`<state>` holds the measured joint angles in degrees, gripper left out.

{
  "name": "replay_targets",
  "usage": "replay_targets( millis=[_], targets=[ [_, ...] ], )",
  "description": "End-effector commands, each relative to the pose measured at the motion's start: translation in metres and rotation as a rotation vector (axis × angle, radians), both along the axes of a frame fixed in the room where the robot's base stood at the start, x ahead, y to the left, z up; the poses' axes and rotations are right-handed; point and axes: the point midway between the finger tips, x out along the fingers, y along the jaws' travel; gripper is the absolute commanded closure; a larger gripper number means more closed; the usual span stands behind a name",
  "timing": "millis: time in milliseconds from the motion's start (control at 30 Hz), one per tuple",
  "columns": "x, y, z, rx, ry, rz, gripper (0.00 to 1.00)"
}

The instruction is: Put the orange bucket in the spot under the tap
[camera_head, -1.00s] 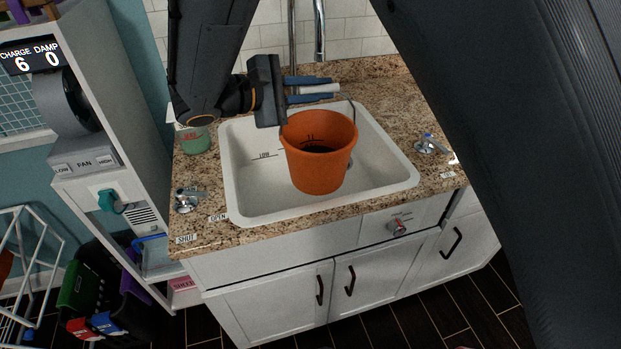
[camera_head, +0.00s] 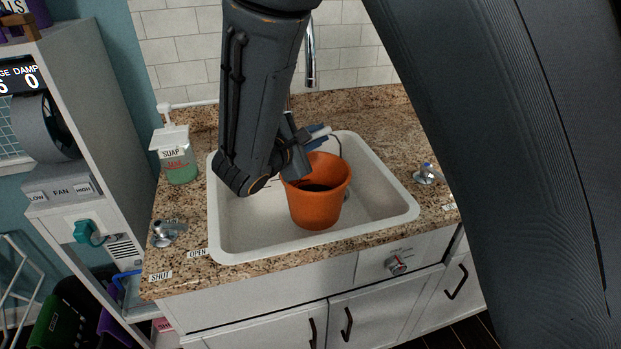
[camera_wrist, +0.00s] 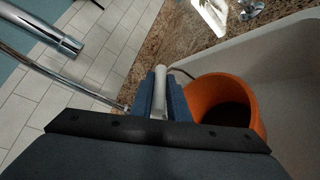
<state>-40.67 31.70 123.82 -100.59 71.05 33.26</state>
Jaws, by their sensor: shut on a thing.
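The orange bucket (camera_head: 318,200) is upright in the white sink basin (camera_head: 375,208), near its middle. Dark contents or shadow show inside it. I cannot tell whether its base touches the basin floor. My gripper (camera_head: 318,138) is at the bucket's back rim, shut on the white grip of its wire handle (camera_wrist: 160,92). The wrist view also shows the bucket (camera_wrist: 228,92) to the right of the fingers. The chrome tap (camera_head: 310,62) hangs behind and above the bucket; its spout (camera_wrist: 48,28) is at the upper left in the wrist view. The spot's marking is not visible.
A soap bottle (camera_head: 176,150) stands at the counter's left. Metal levers sit on the left (camera_head: 166,233) and right (camera_head: 427,173) of the granite counter (camera_head: 225,277). A shelf unit with a fan panel (camera_head: 62,190) stands left. My arm covers part of the basin.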

Motion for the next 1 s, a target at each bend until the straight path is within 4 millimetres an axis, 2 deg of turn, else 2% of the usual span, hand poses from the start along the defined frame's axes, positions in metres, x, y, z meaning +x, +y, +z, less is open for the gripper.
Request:
replay_targets(
  millis=[100,367,600,1000],
  targets=[
    [-0.001,0.003,-0.015,-0.002,0.002,0.005,1.0],
    [-0.001,0.003,-0.033,-0.001,0.0,0.003,1.0],
    [-0.001,0.001,-0.061,-0.001,0.0,0.001,1.0],
    [0.0,0.001,-0.067,0.0,-0.002,0.001,1.0]
  ],
)
